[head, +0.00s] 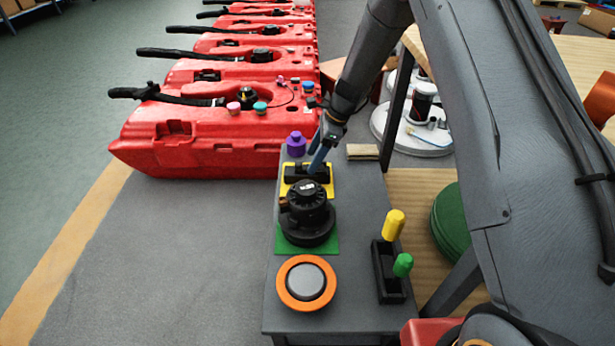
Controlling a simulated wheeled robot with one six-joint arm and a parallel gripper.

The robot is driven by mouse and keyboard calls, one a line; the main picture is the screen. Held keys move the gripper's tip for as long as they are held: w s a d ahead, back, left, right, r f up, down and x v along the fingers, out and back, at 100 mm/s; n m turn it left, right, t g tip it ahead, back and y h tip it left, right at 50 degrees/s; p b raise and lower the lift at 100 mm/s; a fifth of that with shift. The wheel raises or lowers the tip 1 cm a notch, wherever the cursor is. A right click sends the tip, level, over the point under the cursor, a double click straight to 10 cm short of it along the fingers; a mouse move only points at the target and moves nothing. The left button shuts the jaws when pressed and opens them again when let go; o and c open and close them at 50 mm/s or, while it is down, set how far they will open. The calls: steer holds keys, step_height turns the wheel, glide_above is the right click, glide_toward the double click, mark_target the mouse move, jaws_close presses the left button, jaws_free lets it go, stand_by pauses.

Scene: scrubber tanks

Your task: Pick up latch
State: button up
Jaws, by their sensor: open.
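A black latch-like part (293,172) lies on a yellow plate (287,189) on the grey bench. I take it to be the latch. My gripper (313,170) reaches down from the upper right, with its bluish-grey fingers at the right half of this part. The fingers look open. They hide a bit of the part, and I cannot tell whether they touch it.
A black motor-like unit (308,225) stands on a green plate just in front. A purple knob (296,143) is behind the latch. An orange-ringed disc (306,283) and a black holder (388,285) with yellow and green handles are nearer. Red tanks (200,138) fill the back left.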

mark_target(307, 167)
steer(key=b+x, duration=0.2)
steer(key=x, duration=0.3)
steer(key=shift+s, duration=0.15)
steer(key=shift+r, duration=0.1)
steer(key=c, duration=1.2)
